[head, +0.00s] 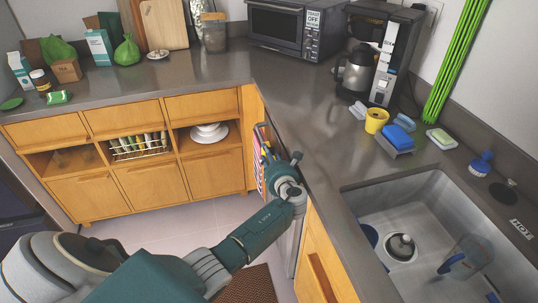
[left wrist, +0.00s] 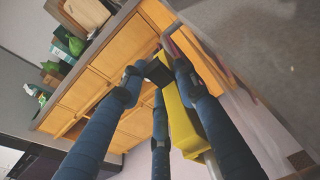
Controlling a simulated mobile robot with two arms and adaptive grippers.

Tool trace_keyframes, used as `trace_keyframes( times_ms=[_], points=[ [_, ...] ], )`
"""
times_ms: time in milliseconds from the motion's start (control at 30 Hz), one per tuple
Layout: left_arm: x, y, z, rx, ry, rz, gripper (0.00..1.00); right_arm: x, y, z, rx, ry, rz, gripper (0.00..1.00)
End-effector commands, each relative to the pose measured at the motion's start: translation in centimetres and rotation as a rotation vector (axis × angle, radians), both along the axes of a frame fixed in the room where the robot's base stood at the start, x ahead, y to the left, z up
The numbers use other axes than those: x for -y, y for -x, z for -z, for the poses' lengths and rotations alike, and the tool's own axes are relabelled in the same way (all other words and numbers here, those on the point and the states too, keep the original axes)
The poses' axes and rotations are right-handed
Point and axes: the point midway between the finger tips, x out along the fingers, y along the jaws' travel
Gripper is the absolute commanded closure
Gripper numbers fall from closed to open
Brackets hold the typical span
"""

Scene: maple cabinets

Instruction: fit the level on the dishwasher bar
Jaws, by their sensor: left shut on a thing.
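The level (left wrist: 182,125) is a yellow bar with a black end in the left wrist view. My left gripper (left wrist: 158,82) has its dark blue fingers closed around it. In the head view my left gripper (head: 268,157) is beside the counter's inner edge, in front of the cabinet faces below the countertop. The level is mostly hidden there by the fingers and arm. My right gripper is in neither view.
The counter (head: 300,115) runs close beside my left arm. A coffee maker (head: 384,50), yellow cup (head: 376,121) and blue sponge (head: 397,137) stand along the back. Open floor lies left of the arm.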

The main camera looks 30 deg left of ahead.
Motion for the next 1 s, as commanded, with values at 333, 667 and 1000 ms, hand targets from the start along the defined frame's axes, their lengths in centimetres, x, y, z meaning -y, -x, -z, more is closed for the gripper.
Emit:
trace_keyframes(
  times_ms=[333, 667, 1000],
  points=[
    [0.0, 0.0, 0.7, 0.001, -0.001, 0.000, 1.00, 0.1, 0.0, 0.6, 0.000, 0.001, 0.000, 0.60],
    [0.0, -0.1, 1.2, 0.003, -0.002, 0.000, 1.00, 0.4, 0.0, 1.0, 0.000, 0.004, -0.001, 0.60],
    [0.0, 0.0, 1.2, 0.001, -0.001, 0.000, 0.48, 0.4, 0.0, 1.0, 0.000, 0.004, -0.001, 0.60]
  ],
)
